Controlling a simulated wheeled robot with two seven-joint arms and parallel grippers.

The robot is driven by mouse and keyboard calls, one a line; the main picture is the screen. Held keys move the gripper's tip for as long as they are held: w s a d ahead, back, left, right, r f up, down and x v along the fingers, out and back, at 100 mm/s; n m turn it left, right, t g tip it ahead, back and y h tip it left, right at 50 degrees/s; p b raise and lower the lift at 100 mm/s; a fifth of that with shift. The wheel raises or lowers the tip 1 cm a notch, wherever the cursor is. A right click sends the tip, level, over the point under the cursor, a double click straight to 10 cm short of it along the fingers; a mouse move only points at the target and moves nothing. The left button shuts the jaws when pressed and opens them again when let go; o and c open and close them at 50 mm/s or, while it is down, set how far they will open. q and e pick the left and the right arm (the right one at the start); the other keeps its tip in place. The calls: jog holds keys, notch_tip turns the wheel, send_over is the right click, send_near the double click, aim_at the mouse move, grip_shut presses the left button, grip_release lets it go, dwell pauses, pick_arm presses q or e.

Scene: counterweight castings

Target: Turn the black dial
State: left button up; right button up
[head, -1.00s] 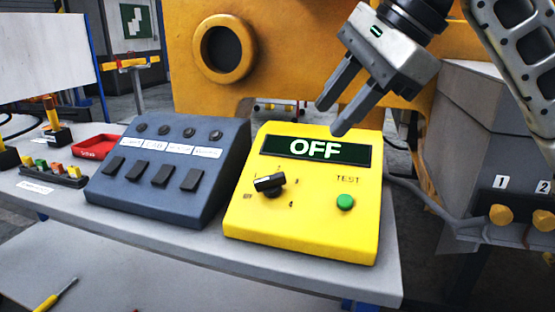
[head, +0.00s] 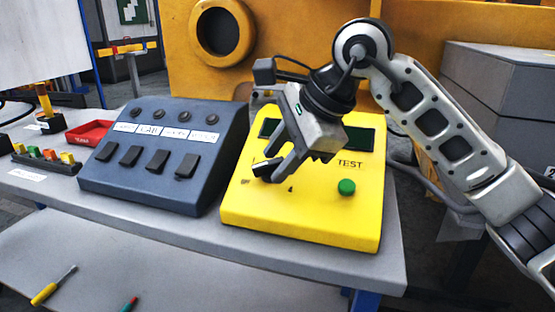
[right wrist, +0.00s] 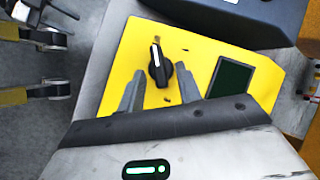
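The black dial (head: 264,169) sits on the yellow panel (head: 300,222), mostly hidden by my right gripper in the head view. In the right wrist view the dial (right wrist: 160,68) shows whole, its white line pointing to the top of the picture. My right gripper (head: 272,167) is over the panel, fingers pointing down at the dial. In the right wrist view its open fingers (right wrist: 158,74) stand on either side of the dial, with gaps visible. The display (head: 358,138) is partly covered; its visible parts look dark. My left gripper is not in view.
A green button (head: 346,187) sits right of the dial under the word TEST. A blue-grey switch box (head: 150,190) stands close on the left. A red tray (head: 88,133) lies farther left. Screwdrivers lie on the lower shelf (head: 160,270).

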jog(key=shift+w+a+f, duration=0.1)
jog(key=shift+a+f, duration=0.1)
jog(key=shift+f, duration=0.15)
jog(key=c, duration=0.6)
jog(key=shift+f, duration=0.1)
